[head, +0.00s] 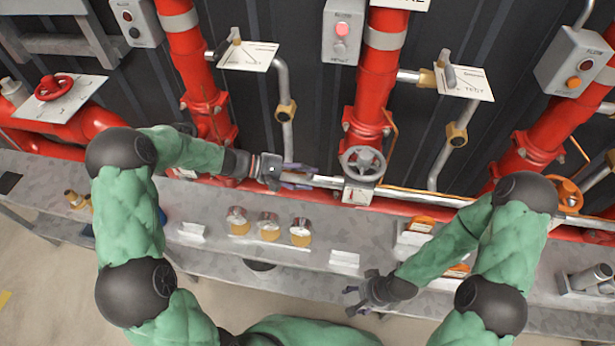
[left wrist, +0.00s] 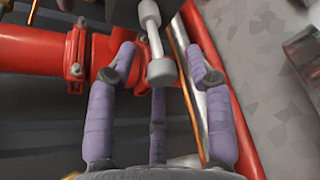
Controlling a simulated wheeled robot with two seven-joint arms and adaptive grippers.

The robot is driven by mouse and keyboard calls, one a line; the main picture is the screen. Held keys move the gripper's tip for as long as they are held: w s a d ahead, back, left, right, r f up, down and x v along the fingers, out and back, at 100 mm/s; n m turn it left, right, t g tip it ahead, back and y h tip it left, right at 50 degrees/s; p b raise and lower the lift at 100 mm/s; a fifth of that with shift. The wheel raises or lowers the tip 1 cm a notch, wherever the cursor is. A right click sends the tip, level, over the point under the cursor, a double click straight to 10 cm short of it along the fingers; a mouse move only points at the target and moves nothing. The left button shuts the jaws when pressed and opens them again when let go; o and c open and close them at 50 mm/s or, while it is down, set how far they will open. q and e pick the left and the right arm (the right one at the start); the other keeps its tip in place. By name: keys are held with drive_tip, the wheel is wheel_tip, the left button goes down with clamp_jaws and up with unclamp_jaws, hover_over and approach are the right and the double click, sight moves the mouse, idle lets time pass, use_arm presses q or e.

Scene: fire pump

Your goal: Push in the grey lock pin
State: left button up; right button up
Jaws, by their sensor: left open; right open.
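My left gripper (head: 302,178) is open at the red pipe, just left of the grey handwheel (head: 362,163) in the head view. In the left wrist view its purple fingers (left wrist: 164,68) are spread. A grey pin-like part (left wrist: 156,38) with thick rounded ends shows between and beyond the fingertips, in front of a dark block. It looks like the lock pin; I cannot tell whether a finger touches it. I cannot make the pin out in the head view. My right gripper (head: 366,296) is open and empty over the bench's front edge.
A grey bench (head: 215,258) runs below the pipes, with several amber-based gauges (head: 268,226) on it. Red vertical pipes (head: 372,85), switch boxes (head: 343,30) and label plates (head: 464,84) stand at the back. An orange handwheel (head: 566,193) is at the right.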

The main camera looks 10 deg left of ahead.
use_arm(q)
drive_tip(key=shift+w+d+f, duration=0.1)
drive_tip(key=shift+d+f, duration=0.05)
drive_tip(key=shift+d, duration=0.2)
